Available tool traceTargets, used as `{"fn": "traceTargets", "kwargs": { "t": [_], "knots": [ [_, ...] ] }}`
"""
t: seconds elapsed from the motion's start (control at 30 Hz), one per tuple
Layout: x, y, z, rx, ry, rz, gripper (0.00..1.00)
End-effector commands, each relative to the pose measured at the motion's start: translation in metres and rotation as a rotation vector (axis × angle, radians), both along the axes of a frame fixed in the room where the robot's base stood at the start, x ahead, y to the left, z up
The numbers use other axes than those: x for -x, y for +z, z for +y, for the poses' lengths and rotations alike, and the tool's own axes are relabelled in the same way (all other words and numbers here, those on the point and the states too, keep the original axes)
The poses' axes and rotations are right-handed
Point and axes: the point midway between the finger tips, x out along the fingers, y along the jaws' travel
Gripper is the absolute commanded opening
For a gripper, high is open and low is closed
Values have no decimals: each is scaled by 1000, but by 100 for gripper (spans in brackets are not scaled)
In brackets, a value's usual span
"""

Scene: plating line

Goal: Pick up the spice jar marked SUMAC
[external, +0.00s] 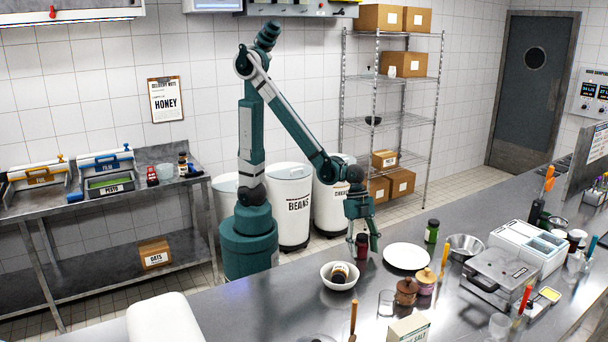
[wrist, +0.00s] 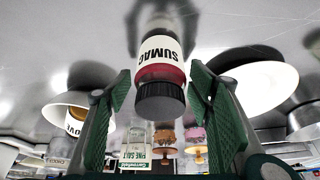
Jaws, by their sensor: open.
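The spice jar marked SUMAC (wrist: 163,50) is in the wrist view, with a white label, red contents and a dark ribbed lid. Its lettering is upside down there. In the external view the jar (external: 362,247) stands upright on the steel counter. My gripper (external: 362,236) points down at it, low over the counter. In the wrist view the two green fingers of my gripper (wrist: 160,88) are open, one on each side of the jar's lid. I see gaps between the fingers and the jar. The external view does not show the finger depth around the jar clearly.
A white bowl (external: 326,276) holding a dark jar (external: 340,275) is on the near left. A white plate (external: 406,256) is to the right.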

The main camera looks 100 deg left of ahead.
Motion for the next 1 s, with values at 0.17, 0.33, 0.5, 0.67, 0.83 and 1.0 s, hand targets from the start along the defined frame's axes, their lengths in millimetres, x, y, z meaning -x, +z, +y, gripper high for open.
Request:
{"fn": "traceTargets", "kwargs": {
  "t": [0.17,0.33,0.5,0.67,0.83,1.0],
  "knots": [
    [-2,-8,-3,0,0,0,52],
    [-2,-9,-3,0,0,0,52],
    [-2,-9,-3,0,0,0,52],
    [-2,-9,-3,0,0,0,52],
    [-2,-9,-3,0,0,0,41],
    [-2,-9,-3,0,0,0,19]
  ]
}}
